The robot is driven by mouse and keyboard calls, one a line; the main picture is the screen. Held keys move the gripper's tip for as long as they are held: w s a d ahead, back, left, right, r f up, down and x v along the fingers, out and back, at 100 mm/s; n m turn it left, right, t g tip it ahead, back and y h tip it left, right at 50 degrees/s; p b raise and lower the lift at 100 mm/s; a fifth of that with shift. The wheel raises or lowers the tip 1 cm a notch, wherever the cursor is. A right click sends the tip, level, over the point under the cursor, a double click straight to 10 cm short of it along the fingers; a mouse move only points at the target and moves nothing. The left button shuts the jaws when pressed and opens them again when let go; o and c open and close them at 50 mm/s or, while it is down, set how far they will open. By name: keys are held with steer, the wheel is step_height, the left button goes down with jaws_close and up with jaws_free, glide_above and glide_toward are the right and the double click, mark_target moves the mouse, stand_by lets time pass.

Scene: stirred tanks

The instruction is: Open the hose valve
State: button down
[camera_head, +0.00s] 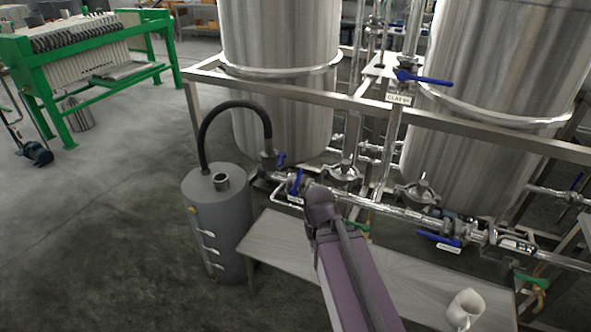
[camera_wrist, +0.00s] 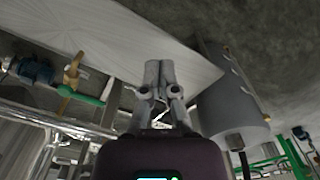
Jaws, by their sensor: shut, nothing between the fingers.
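A black hose (camera_head: 232,104) arches from the grey drum (camera_head: 213,225) to a pipe fitting at the left end of the low steel pipework. A blue valve handle (camera_head: 281,158) stands beside the hose's end. A second blue handle (camera_head: 296,182) sits just right of it, above a small label I cannot read. I cannot tell for sure which is the hose valve. My gripper (camera_wrist: 160,64) is shut and empty in the wrist view, over the bench. In the head view my arm hides it, just right of these handles. The grey drum also shows right of my gripper in the wrist view (camera_wrist: 228,100).
A grey bench (camera_head: 300,262) with a white jug (camera_head: 465,308) stands below the pipes. A steel frame rail (camera_head: 350,102) crosses before two large tanks (camera_head: 280,40). Other blue handles (camera_head: 424,79) sit to the right.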

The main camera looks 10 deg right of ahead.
steer(key=shift+w, duration=0.25)
step_height(320, 180, up, 15)
steer(key=n+t+y+p, duration=0.1)
steer(key=n+t+p, duration=0.1)
steer(key=n+p, duration=1.2)
glide_above(297, 181)
steer(key=a, duration=0.2)
steer(key=m, duration=0.1)
steer(key=shift+w+p, duration=0.1)
steer(key=shift+p, duration=0.2)
steer(key=shift+f, duration=0.25)
steer(key=shift+d+f+b, duration=0.35)
steer(key=shift+f+b, duration=1.5)
steer(key=shift+b, duration=0.05)
steer(key=shift+d+f+b, duration=0.4)
steer(key=shift+f+b, duration=1.4)
steer(key=shift+b, duration=0.1)
steer(key=shift+d+f+b, duration=0.35)
steer(key=shift+f+b, duration=1.5)
steer(key=shift+b, duration=0.05)
